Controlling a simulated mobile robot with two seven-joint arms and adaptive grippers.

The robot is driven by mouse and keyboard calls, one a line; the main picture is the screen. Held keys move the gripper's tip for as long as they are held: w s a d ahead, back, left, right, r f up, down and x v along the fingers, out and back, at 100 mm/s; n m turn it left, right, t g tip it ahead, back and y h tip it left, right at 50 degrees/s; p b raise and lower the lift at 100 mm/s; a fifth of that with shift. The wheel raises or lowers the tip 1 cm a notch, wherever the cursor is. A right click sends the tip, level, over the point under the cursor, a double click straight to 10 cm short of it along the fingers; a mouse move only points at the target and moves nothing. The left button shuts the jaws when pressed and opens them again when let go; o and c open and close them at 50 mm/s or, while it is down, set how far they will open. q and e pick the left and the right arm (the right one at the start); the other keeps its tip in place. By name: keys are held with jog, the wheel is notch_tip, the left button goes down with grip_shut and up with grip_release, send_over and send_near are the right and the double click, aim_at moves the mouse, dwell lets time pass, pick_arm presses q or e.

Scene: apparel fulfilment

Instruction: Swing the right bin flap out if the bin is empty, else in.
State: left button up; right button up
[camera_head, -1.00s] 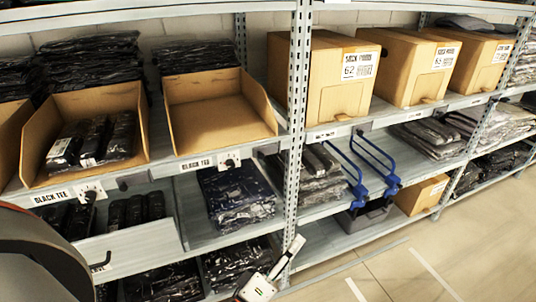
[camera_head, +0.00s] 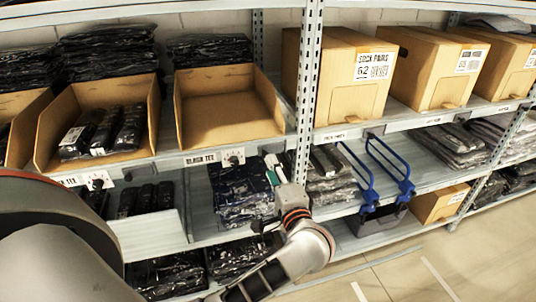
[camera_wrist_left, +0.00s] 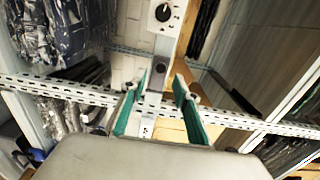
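The right bin (camera_head: 222,103) is an open cardboard bin on the upper shelf, and its visible floor is bare. On the shelf edge below it, beside a "BLACK TEE" label, is a small white plate with a dark knob (camera_head: 233,157). A plate with a knob also shows in the left wrist view (camera_wrist_left: 163,12). I cannot make out a separate flap or its position. My left gripper (camera_head: 273,172) is below and right of that plate, near the upright. In the left wrist view its green fingers (camera_wrist_left: 160,112) are apart, with no object clearly held. My right gripper is out of view.
The left bin (camera_head: 152,110) holds several black packs, with another knobbed plate (camera_head: 98,181) below. A perforated upright (camera_head: 308,85) stands close to my gripper. Sock cartons (camera_head: 355,85) and blue handles (camera_head: 372,175) are to the right. Bagged clothes (camera_head: 238,195) lie below.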

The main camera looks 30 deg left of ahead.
aim_at(272, 151)
pick_arm(q)
jog(key=shift+p+x, duration=0.65)
jog(key=shift+x, duration=2.95)
jog(key=shift+s, duration=0.1)
grip_shut()
